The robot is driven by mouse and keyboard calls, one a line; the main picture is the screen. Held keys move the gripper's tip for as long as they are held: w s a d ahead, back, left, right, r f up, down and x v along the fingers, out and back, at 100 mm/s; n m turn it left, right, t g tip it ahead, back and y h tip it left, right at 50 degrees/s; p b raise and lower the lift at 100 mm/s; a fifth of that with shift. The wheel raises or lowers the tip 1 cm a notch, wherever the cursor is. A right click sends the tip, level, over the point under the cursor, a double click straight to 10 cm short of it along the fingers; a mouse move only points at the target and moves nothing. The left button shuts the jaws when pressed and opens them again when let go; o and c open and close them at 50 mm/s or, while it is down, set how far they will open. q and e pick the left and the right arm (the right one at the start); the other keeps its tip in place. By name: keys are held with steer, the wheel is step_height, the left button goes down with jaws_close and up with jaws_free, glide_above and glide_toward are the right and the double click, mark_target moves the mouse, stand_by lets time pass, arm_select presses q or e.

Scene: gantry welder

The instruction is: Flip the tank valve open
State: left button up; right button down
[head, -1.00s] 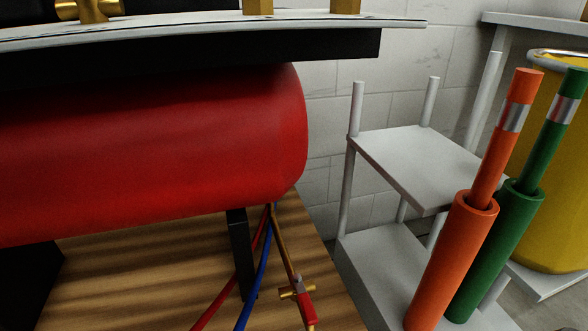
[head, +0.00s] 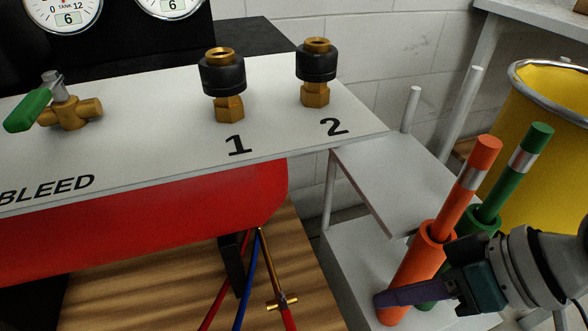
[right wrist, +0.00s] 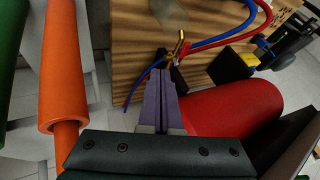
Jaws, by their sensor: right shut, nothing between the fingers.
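The red tank (head: 140,240) lies under the white panel in the head view, and it also shows in the right wrist view (right wrist: 232,108). Below its right end a brass pipe runs down to a small brass valve (head: 282,301) with a red part at the bottom edge. Brass piping (right wrist: 180,45) shows beyond my fingertips in the right wrist view; the handle's position is unclear there. My right gripper (head: 378,300) is shut and empty, to the right of the valve and apart from it. My left gripper is not in view.
The white panel (head: 160,125) carries a green-handled BLEED valve (head: 60,108) and fittings 1 (head: 224,85) and 2 (head: 316,72). Orange (head: 412,270) and green (head: 490,215) tubes stand beside my right gripper. Red and blue (head: 246,290) hoses hang near the valve.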

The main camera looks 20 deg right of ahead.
mark_target(286, 313)
steer(key=w+a+f+b, duration=0.3)
steer(key=a+f+b, duration=0.1)
steer(key=a+f, duration=0.3)
steer(key=shift+w+a+f+b, duration=0.2)
steer(key=shift+a+f+b, duration=0.2)
steer(key=shift+a, duration=0.5)
steer(key=shift+s+a+m+p, duration=0.1)
steer(key=shift+a+m+p, duration=0.05)
steer(key=shift+m+p, duration=0.2)
